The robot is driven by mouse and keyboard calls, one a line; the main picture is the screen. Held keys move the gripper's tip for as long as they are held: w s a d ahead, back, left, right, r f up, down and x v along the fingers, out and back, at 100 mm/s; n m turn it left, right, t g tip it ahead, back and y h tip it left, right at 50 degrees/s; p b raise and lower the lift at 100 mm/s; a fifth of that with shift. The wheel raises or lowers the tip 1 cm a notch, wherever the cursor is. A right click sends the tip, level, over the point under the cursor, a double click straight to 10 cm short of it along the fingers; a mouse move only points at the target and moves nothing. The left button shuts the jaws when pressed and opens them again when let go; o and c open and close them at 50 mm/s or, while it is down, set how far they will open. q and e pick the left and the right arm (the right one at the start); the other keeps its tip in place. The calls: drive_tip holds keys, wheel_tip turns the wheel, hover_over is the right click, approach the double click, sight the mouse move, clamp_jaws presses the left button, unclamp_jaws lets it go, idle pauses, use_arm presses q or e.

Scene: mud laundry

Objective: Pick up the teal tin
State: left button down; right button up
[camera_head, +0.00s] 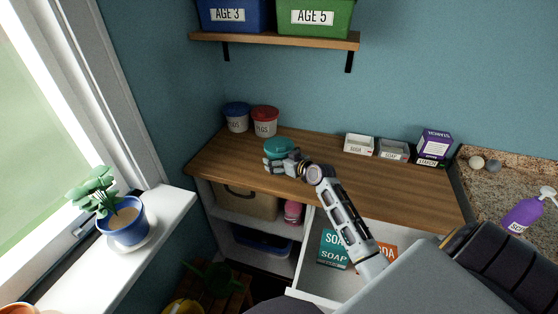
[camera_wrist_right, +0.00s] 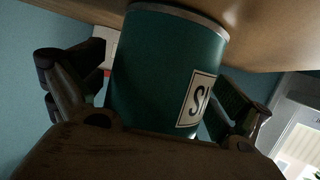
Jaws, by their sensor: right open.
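The teal tin (camera_head: 279,147) stands on the wooden counter (camera_head: 340,190), left of its middle. In the right wrist view the teal tin (camera_wrist_right: 150,70) fills the middle, with part of a white label showing. My right gripper (camera_head: 282,163) is at the near side of the tin and hides its lower part in the head view. In the wrist view the right gripper (camera_wrist_right: 155,110) is open, with one finger on each side of the tin. Whether either finger touches it I cannot tell. My left gripper is not in view.
Two tubs, one blue-lidded (camera_head: 237,118) and one red-lidded (camera_head: 265,122), stand behind the tin. Small white boxes (camera_head: 359,145) and a purple box (camera_head: 434,147) line the back right. A shelf (camera_head: 280,40) with bins hangs above. An open drawer (camera_head: 310,270) holds soap boxes below.

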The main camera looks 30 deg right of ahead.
sight(279, 144)
drive_tip(key=c, duration=1.1)
drive_tip(key=shift+r, duration=0.1)
drive_tip(key=shift+r, duration=4.95)
